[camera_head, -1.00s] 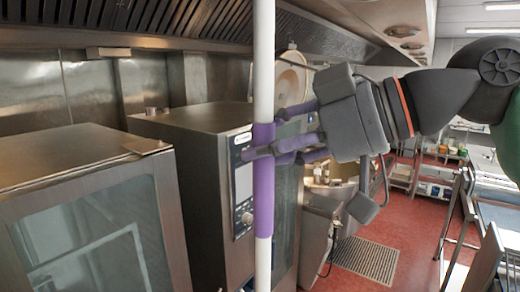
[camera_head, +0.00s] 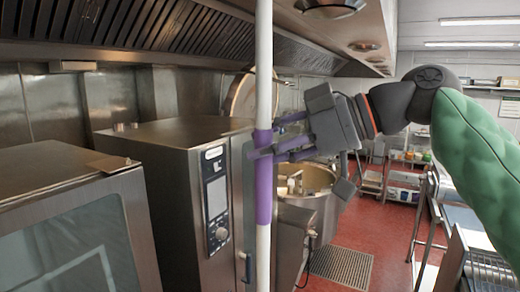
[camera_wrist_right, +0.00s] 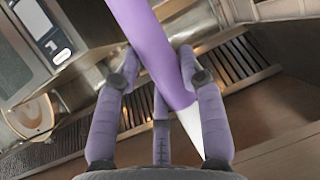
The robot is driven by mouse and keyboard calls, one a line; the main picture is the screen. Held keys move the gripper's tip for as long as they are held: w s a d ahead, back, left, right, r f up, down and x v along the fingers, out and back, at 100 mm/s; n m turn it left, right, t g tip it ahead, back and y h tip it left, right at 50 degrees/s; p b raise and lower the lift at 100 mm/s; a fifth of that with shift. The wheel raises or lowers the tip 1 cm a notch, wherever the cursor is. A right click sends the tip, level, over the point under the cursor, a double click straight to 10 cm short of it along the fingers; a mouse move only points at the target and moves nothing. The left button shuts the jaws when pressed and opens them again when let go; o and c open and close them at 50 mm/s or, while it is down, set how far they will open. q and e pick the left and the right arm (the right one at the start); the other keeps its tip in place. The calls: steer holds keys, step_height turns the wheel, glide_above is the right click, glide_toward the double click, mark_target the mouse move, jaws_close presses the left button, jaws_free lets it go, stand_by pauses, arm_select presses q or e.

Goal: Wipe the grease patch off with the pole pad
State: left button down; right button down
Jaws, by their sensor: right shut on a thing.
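The long pole stands upright in the middle of the head view, white with a purple grip section (camera_head: 263,200). It runs out of the top and bottom of the picture. My right gripper (camera_head: 262,145) comes in from the right and is shut on the purple section. The right wrist view shows the grip section (camera_wrist_right: 150,35) between my gripper's fingers (camera_wrist_right: 160,68), with a white part of the pole beyond it. The pad and the grease patch cannot be made out in either view. My left gripper is not in view.
A steel kettle (camera_head: 318,181) with a raised round lid (camera_head: 240,97) stands behind the pole. Steel ovens (camera_head: 165,195) fill the left. A slatted hood (camera_head: 130,22) hangs overhead. Red floor (camera_head: 365,225) lies open at right, with a metal rack (camera_head: 488,265) at the edge.

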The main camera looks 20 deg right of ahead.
steer(key=s+a, duration=0.7)
steer(key=a, duration=0.2)
steer(key=shift+s+a+r, duration=0.2)
steer(key=shift+s, duration=0.05)
stand_by(4.3)
